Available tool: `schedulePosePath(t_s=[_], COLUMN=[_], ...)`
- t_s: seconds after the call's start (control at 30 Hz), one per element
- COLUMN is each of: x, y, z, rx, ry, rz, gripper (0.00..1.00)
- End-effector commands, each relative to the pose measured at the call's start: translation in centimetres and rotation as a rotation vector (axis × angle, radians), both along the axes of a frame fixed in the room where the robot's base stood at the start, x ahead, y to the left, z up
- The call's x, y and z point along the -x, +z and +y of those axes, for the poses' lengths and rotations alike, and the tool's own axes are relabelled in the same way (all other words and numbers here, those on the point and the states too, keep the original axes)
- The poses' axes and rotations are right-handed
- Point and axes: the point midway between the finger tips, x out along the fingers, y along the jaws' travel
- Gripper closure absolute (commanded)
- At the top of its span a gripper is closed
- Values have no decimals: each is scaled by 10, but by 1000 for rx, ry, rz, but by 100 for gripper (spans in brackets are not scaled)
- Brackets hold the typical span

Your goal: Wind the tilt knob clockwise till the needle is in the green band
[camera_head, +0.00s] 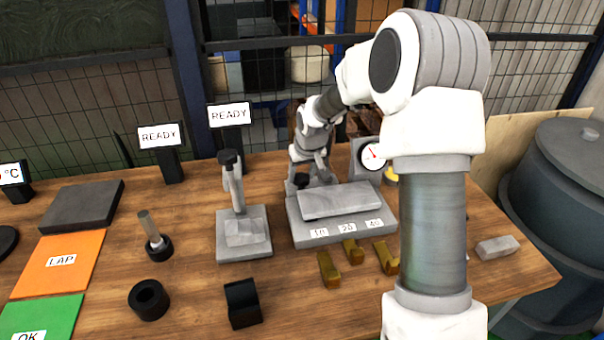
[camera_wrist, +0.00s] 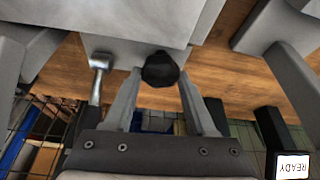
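The black tilt knob (camera_wrist: 160,69) lies between the two fingertips of my gripper (camera_wrist: 160,78) in the wrist view. The fingertips appear to touch it on both sides. In the head view the knob (camera_head: 301,180) sits at the left rear of a grey tilting-plate fixture (camera_head: 350,201), with my gripper (camera_head: 312,171) just beside it. Behind the fixture stands a round white dial (camera_head: 373,155) with a red needle slanting from upper left. I cannot make out a green band at this size.
A grey stand (camera_head: 243,234) with an upright post is left of the fixture. A grey block (camera_head: 497,247) lies right. READY signs (camera_head: 230,115) stand behind.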

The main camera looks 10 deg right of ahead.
Motion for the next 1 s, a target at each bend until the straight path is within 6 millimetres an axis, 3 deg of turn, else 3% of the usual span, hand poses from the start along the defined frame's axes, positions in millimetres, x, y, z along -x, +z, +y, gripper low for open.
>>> schedulePosePath(t_s=[0.03,0.2,0.43,1.0], x=[0,0,0,0], y=[0,0,-3,0], z=[0,0,2,3], rx=[0,0,3,0], ry=[0,0,-59,-409], rz=[0,0,0,-1], gripper=[73,99,99,99])
